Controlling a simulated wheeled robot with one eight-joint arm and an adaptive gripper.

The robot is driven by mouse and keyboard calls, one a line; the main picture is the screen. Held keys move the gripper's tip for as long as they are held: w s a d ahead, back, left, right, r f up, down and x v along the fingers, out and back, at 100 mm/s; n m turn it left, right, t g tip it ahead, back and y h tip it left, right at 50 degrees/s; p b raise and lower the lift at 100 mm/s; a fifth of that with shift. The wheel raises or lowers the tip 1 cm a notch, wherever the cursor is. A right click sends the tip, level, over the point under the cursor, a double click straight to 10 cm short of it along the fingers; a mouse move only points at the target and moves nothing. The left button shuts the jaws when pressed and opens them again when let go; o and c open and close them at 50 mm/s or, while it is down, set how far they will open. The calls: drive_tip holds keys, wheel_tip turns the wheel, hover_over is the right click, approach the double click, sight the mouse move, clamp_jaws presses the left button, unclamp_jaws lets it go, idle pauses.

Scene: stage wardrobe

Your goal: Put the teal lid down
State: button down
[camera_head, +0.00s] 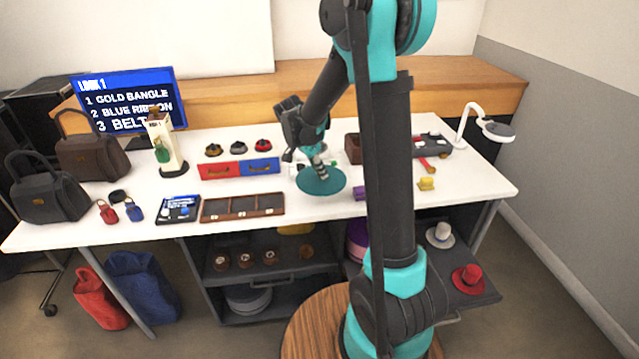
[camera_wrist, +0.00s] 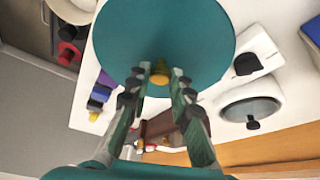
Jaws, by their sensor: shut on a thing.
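My gripper (camera_head: 319,163) points down at the lid's middle. In the wrist view my gripper's fingers (camera_wrist: 160,82) are closed around the knob. I cannot tell whether the lid touches the table or hangs just above it.
The white table (camera_head: 300,213) has red (camera_head: 219,170) and blue (camera_head: 260,167) drawer boxes left of the lid. A brown compartment tray (camera_head: 243,207) lies front left. Purple (camera_head: 360,193) and yellow (camera_head: 427,184) pieces lie to the right. A white lamp (camera_head: 494,129) stands far right.

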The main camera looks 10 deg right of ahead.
sight(318, 180)
drive_tip(key=shift+f, duration=2.7)
drive_tip(key=c, duration=1.4)
unclamp_jaws()
drive_tip(key=shift+f, duration=0.1)
drive_tip(key=shift+o, duration=0.2)
drive_tip(key=v, duration=1.1)
drive_tip(key=shift+r, duration=0.4)
drive_tip(key=shift+s+r, duration=0.2)
drive_tip(key=s+d+f+n+y, duration=0.1)
drive_tip(key=s+d+f+n, duration=0.1)
drive_tip(key=s, duration=0.6)
drive_tip(key=s+d+f+n+t+y, duration=0.1)
drive_tip(key=s+d+f+n, duration=0.2)
drive_tip(key=s+n, duration=0.4)
drive_tip(key=s+d+f+n+t+y, duration=0.1)
drive_tip(key=s+d+f+n+y, duration=0.1)
drive_tip(key=s, duration=0.6)
drive_tip(key=shift+s+d+f+n, duration=0.4)
drive_tip(key=shift+d+n, duration=0.4)
drive_tip(key=shift+n, duration=0.4)
